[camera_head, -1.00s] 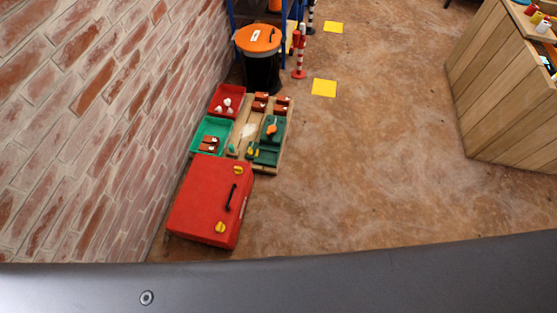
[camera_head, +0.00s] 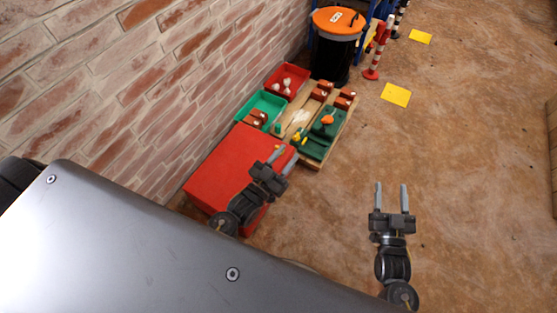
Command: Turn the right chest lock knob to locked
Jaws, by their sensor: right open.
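The red chest (camera_head: 228,168) lies on the floor against the brick wall, left of the middle. My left gripper (camera_head: 287,153) is in front of the chest's right side in the picture, with its fingers apart and nothing seen between them. It hides most of the chest's front edge, so the black handle and the yellow lock knobs cannot be made out clearly. Whether the gripper touches the chest I cannot tell. My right gripper (camera_head: 391,186) is open and empty over bare floor, to the right of the chest.
Behind the chest are a green tray (camera_head: 245,117), a red tray (camera_head: 273,76) and a wooden board (camera_head: 313,162) with green and brown parts.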

